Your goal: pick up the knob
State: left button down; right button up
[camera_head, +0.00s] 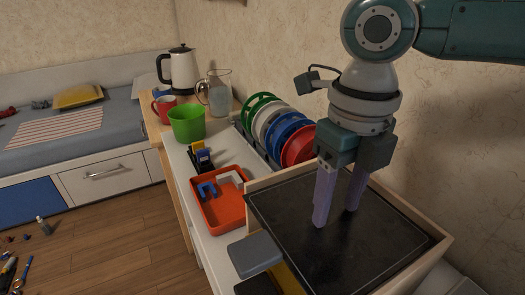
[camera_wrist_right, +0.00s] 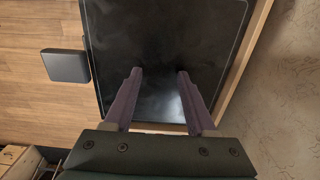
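I cannot make out a knob for certain in either view. My right gripper (camera_head: 338,216) points down over a black panel (camera_head: 385,235) in a light wooden frame. Its two purple fingers are apart with nothing between them. The right wrist view also shows the open fingers (camera_wrist_right: 159,74) over the dark panel (camera_wrist_right: 165,35). I cannot tell whether the fingertips touch it. My left gripper is in neither view.
A red tray (camera_head: 223,221) with blue and white pieces lies left of the panel. A dark grey block (camera_head: 254,254) is by its front left edge. Colored plates (camera_head: 299,146) stand in a rack behind. A green cup (camera_head: 187,125), glass jug (camera_head: 217,93) and kettle (camera_head: 180,70) stand farther back.

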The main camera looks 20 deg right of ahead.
grip_shut()
jog(key=shift+r, duration=0.1)
dwell(0.3)
